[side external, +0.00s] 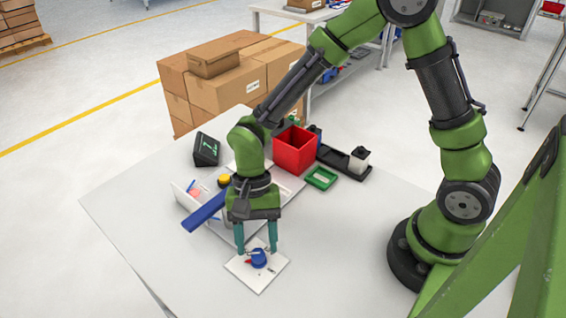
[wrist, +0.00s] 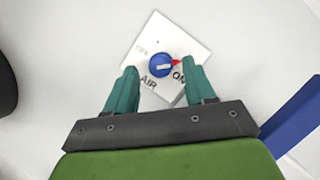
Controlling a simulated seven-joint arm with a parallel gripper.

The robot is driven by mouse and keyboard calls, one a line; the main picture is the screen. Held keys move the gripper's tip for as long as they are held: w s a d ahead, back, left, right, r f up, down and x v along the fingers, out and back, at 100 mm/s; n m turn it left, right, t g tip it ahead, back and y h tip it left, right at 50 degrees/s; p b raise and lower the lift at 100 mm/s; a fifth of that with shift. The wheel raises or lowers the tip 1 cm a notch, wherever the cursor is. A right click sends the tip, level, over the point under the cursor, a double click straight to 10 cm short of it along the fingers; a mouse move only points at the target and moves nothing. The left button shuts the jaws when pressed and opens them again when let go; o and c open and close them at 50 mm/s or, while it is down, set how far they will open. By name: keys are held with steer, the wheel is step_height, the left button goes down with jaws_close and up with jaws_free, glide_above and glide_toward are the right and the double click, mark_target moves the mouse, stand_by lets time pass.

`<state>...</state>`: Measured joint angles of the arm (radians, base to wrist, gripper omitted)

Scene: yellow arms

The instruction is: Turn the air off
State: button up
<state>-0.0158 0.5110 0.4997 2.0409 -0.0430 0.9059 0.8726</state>
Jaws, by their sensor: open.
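The air switch is a blue round knob (side external: 258,258) on a white square plate (side external: 243,272) lying on the table. In the wrist view the knob (wrist: 161,65) has a red pointer (wrist: 176,62) aimed at the word ON. The plate (wrist: 165,30) also reads AIR, with another label, partly legible as OFF, on the far side. My gripper (side external: 258,250) points down over the plate with its teal fingers apart, one on each side of the knob. In the wrist view the gripper (wrist: 160,72) is open and nothing is between the fingers except the knob beyond. Contact cannot be told.
A blue bar (side external: 205,210) lies beside my gripper on the left. Behind it are a yellow button (side external: 224,180), a red bin (side external: 295,150), a green tray (side external: 321,178) and a dark display (side external: 206,149). The table in front of and left of the plate is clear.

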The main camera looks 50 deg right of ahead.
steer(key=shift+x, duration=0.85)
steer(key=shift+c, duration=0.3)
jaws_close()
